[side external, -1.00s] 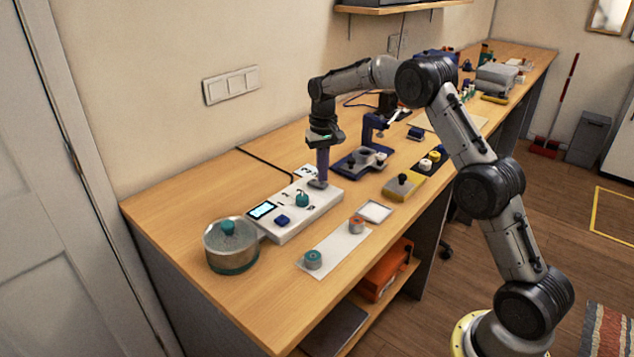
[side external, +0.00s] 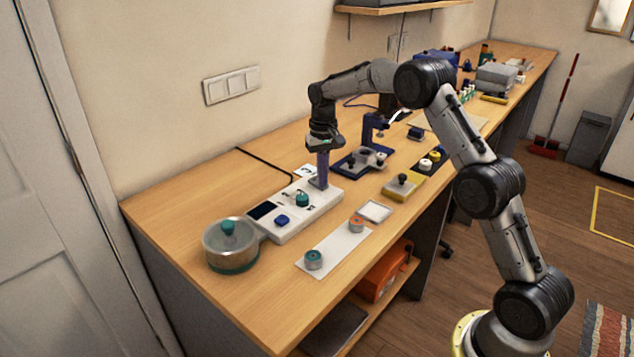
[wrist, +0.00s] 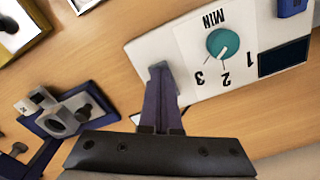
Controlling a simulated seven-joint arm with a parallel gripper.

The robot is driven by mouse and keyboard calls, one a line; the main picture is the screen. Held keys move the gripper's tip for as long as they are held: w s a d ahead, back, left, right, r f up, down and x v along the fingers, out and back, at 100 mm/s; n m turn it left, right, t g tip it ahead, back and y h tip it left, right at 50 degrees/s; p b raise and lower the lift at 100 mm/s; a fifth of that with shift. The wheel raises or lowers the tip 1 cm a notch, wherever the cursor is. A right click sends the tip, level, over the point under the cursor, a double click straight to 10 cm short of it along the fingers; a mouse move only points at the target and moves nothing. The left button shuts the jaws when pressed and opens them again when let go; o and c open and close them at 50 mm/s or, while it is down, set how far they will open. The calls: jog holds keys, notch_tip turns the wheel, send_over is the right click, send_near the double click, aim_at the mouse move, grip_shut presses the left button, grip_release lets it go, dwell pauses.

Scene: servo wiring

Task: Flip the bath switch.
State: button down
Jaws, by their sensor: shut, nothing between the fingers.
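The white control unit (side external: 292,226) of the bath lies along the bench, joined to the round glass-walled bath (side external: 232,262) at its left end. It carries a teal dial (side external: 302,199), a blue knob (side external: 282,219) and a dark screen (side external: 262,211). The wrist view also shows the teal dial (wrist: 222,43) with its 1, 2, 3 and MIN marks, and the dark screen (wrist: 284,57). My gripper (side external: 319,184) is shut and empty, pointing down at the unit's far end. Its fingertips (wrist: 160,70) hide that spot, and I cannot make out the switch there.
A blue fixture (side external: 362,160) stands just beyond the unit. A yellow-based block (side external: 402,187) and a white strip (side external: 335,250) with two round pieces lie towards the front edge. A black cable (side external: 265,160) runs behind.

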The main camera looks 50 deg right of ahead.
notch_tip(320, 180, up, 7)
dwell(0.8)
jog(key=s+a+r+n+t, duration=0.1)
jog(key=s+a+r, duration=0.2)
jog(key=r, duration=0.4)
jog(key=s+a+r+t, duration=0.1)
jog(key=s+a+r, duration=0.15)
jog(key=r, duration=0.35)
jog(key=s+a+r+n+t, duration=0.1)
jog(key=s+a+r, duration=0.2)
jog(key=s, duration=0.3)
jog(key=s+a+r+t, duration=0.1)
jog(key=s+a+r, duration=0.15)
jog(key=s, duration=0.25)
jog(key=s+a+f+n+t, duration=0.1)
jog(key=s+a+f+n, duration=0.15)
jog(key=s, duration=1.05)
jog(key=s+a+f+n, duration=0.1)
jog(key=s+f, duration=0.6)
jog(key=f, duration=0.2)
jog(key=shift+f+t, duration=0.2)
jog(key=shift+t, duration=0.1)
jog(key=shift+s, duration=0.1)
